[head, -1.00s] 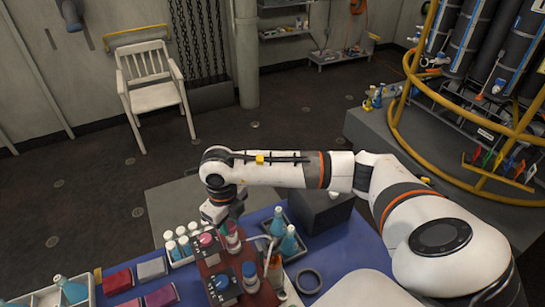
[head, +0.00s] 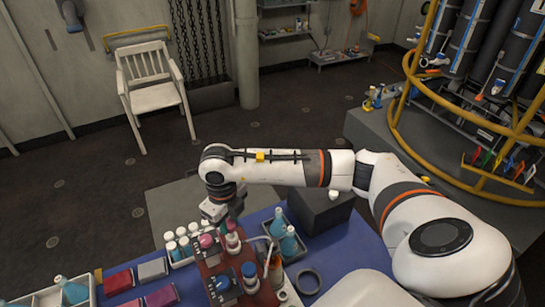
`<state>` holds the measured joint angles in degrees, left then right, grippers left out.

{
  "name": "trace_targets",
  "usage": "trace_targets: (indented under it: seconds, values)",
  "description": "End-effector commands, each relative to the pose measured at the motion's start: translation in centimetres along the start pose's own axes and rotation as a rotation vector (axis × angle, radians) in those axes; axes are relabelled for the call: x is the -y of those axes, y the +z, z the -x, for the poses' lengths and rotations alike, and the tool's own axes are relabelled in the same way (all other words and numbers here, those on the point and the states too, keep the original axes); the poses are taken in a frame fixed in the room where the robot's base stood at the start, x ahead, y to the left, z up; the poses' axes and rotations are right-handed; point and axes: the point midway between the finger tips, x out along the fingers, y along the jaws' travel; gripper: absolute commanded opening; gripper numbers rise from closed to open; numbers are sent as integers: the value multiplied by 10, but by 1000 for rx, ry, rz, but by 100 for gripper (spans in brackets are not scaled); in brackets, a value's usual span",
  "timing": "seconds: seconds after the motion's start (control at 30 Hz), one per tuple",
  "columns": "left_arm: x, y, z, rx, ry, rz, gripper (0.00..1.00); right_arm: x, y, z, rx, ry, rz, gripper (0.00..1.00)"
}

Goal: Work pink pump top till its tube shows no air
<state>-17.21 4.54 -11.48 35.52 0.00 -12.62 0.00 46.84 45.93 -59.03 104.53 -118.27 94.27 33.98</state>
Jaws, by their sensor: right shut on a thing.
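A red stand (head: 231,262) on the blue table carries a pink round piece (head: 206,241) and a red-and-white upright piece (head: 233,242). A blue-topped piece (head: 249,269) and another blue round piece (head: 222,283) are nearer. My right gripper (head: 236,216) points down over the back of the stand, at the upright piece. It is shut, apparently on the pink pump top there, which its fingers mostly hide. Whether the tube holds air is too small to tell. My left gripper is out of view.
A tray of white-capped bottles (head: 181,238) stands left of the stand. A tray with teal bottles (head: 290,243) and a dark ring (head: 308,281) lie to the right. Red and grey blocks (head: 118,282) are at left. The blue table (head: 345,245) is clear farther right.

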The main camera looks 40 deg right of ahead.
Motion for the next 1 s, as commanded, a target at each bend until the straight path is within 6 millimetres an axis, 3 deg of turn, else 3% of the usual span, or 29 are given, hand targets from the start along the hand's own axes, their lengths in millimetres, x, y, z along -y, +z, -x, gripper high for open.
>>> trace_targets:
  seconds: [1.0]
  values:
    - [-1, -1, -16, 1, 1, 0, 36, 0, 0, -17, 2, 0, 0, 15]
